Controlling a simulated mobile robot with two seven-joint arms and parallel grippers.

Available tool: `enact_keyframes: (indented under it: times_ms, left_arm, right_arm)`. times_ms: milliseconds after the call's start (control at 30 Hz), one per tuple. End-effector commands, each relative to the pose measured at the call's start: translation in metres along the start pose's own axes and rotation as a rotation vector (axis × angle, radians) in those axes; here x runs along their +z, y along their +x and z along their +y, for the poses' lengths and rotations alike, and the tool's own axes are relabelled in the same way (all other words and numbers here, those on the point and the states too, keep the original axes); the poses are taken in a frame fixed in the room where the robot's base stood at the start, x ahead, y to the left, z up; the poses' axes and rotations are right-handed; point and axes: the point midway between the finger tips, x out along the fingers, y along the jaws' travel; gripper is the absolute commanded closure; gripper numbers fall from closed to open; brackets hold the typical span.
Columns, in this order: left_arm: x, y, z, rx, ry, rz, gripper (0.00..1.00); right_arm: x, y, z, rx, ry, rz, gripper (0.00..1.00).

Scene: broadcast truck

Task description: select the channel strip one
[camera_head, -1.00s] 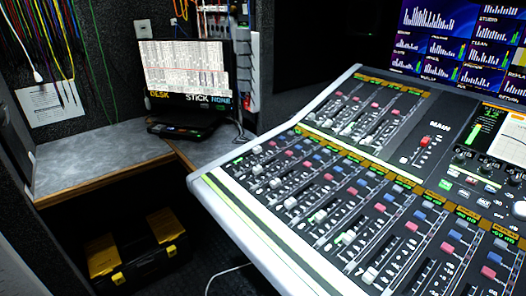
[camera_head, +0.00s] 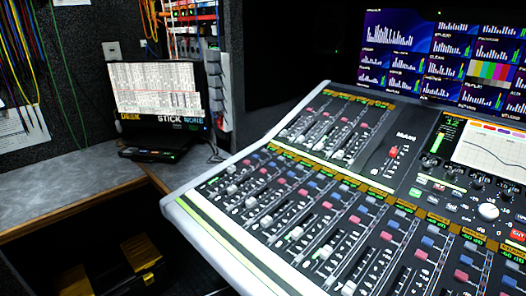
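The mixing console (camera_head: 178,212) fills the lower right of the head view, tilted, with a pale rim. Its lower bank of channel strips (camera_head: 300,225) runs from the far left end toward the near right. Each strip has a white-capped fader, with red and blue buttons and a small lit display above. The strip at the far left end (camera_head: 232,169) is small in view, and I cannot read its number. A shorter upper bank (camera_head: 325,130) and a main section with a red fader (camera_head: 393,152) lie behind. Neither of my grippers is in view.
A grey L-shaped counter (camera_head: 60,192) stands left, with a laptop-like screen (camera_head: 157,88) reading "DESK" and "STICK NONE". A black and yellow case (camera_head: 143,262) is on the dark floor below. A wall display (camera_head: 440,50) hangs behind the console. Cables hang at upper left.

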Motion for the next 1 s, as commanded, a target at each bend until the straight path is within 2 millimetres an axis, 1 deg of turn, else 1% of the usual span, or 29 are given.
enact_keyframes:
  times_ms: [233, 267, 700, 1000]
  left_arm:
    - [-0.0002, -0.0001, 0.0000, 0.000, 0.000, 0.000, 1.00]
    - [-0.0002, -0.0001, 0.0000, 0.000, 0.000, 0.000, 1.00]
    - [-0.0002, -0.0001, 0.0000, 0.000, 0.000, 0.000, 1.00]
    - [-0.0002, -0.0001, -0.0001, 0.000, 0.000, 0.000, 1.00]
  right_arm:
    - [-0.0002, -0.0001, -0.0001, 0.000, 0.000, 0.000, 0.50]
    - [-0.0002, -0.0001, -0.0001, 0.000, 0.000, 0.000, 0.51]
    - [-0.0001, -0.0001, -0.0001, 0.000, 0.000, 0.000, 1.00]
    - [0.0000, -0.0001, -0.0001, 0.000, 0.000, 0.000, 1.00]
